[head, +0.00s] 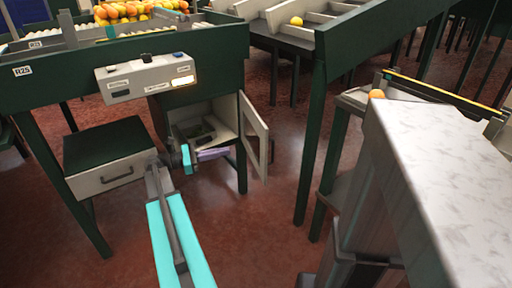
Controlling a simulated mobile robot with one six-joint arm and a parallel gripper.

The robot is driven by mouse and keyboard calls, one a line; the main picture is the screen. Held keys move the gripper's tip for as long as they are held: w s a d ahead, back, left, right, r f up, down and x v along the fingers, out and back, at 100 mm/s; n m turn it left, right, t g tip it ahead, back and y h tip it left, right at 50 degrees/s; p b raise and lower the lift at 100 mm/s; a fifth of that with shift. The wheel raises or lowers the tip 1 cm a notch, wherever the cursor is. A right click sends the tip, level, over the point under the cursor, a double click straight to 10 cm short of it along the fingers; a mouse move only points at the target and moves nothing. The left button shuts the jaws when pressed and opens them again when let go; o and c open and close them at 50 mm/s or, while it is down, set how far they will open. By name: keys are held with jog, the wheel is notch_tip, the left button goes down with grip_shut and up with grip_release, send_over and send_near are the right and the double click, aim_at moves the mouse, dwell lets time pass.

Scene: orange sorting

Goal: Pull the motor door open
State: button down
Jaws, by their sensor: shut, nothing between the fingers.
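The motor door (253,130) is a pale panel on the right side of a compartment under the green workstation. It stands swung open, with a dark handle (271,150) on its right side. The compartment (222,106) behind shows its pale inner walls and a dark part inside. My arm reaches in from the bottom, and my gripper (213,154) is in front of the lower part of the opening, left of the door and apart from it. It is shut and empty; its fingertips are small in this view.
A control box (148,78) with a lit panel hangs above the opening. A closed drawer unit (110,160) stands left of my arm. A pale-topped block (435,165) and green table legs stand at right. Red floor is clear between the door and these legs.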

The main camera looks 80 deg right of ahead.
aim_at(265, 144)
jog(key=shift+s, duration=0.1)
jog(key=b+x, duration=0.2)
jog(key=x, duration=1.1)
jog(key=shift+s+d, duration=0.25)
jog(key=shift+s, duration=0.05)
